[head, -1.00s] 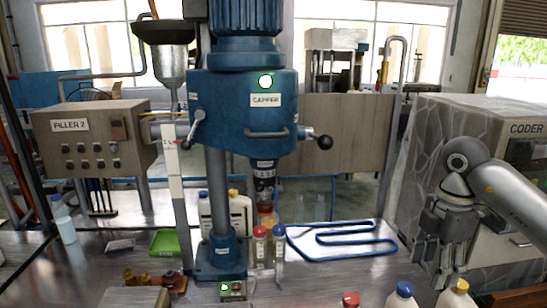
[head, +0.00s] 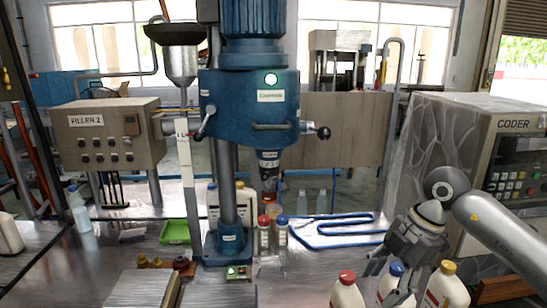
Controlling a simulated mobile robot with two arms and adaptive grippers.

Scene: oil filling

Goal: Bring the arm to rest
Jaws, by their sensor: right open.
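My right gripper (head: 390,272) hangs from the arm at the right, fingers pointing down and apart, with nothing seen between them. It is in front of the blue-capped bottle (head: 388,292) in the picture and partly covers it. Whether it touches the bottle I cannot tell. A red-capped bottle (head: 346,292) stands to the left of it and a yellow-capped bottle (head: 446,288) to the right, all at the front edge of the view. My left gripper is not in view.
The blue capper (head: 248,110) stands mid-view, with small red-capped (head: 264,236) and blue-capped (head: 282,234) bottles by its base. The filler box (head: 110,135) is at left, the coder (head: 480,130) at right.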

